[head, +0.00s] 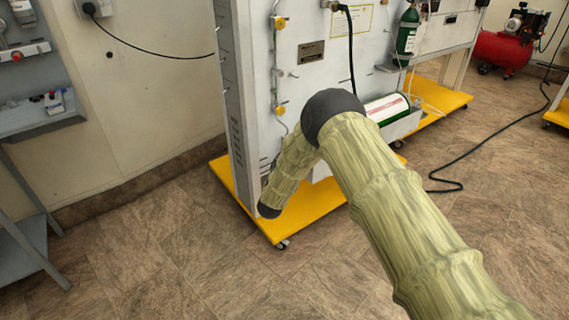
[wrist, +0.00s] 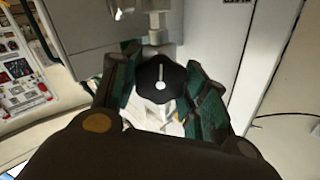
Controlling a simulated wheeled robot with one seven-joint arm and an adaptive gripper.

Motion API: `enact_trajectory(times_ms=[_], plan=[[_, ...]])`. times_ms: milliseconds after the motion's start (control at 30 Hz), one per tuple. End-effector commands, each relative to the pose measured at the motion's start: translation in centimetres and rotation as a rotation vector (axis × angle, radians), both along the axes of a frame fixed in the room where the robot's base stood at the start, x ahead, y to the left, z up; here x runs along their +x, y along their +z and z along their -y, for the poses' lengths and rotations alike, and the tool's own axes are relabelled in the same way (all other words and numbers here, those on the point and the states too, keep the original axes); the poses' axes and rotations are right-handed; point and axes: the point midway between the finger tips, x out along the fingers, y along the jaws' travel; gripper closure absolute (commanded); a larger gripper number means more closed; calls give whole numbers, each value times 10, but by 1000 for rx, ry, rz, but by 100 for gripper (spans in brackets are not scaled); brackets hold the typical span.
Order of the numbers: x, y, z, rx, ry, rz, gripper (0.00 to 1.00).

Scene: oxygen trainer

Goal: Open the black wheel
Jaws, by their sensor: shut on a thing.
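The black wheel (wrist: 151,75) shows in the middle of the wrist view, a dark lobed knob with a pale mark on its face, below a grey metal fitting (wrist: 158,27). My gripper (wrist: 160,88) has its dark green fingers on the left and right of the wheel and is shut on it. Part of the wheel's rim is hidden by the fingers. In the head view my arm covers the lower part of the trainer panel (head: 245,90), and neither the wheel nor my gripper can be seen there.
The trainer stands on a yellow wheeled base (head: 310,212). A green cylinder (head: 388,107) lies in a bracket right of my arm. A black cable (head: 450,182) runs over the floor, and a red compressor (head: 503,50) stands at the back right.

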Motion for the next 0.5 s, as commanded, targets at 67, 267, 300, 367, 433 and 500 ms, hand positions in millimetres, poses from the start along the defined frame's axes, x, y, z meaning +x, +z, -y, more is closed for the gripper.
enact_trajectory(times_ms=[67, 267, 300, 367, 433, 500], plan=[[-1, 0, -1, -35, 1, -9, 80], [-1, -1, -1, -93, 2, -21, 80], [-1, -1, -1, -99, 2, -23, 80], [-1, -1, -1, -108, 2, -25, 80], [-1, -1, -1, -113, 2, -26, 80], [-1, -1, -1, -115, 2, -26, 80]])
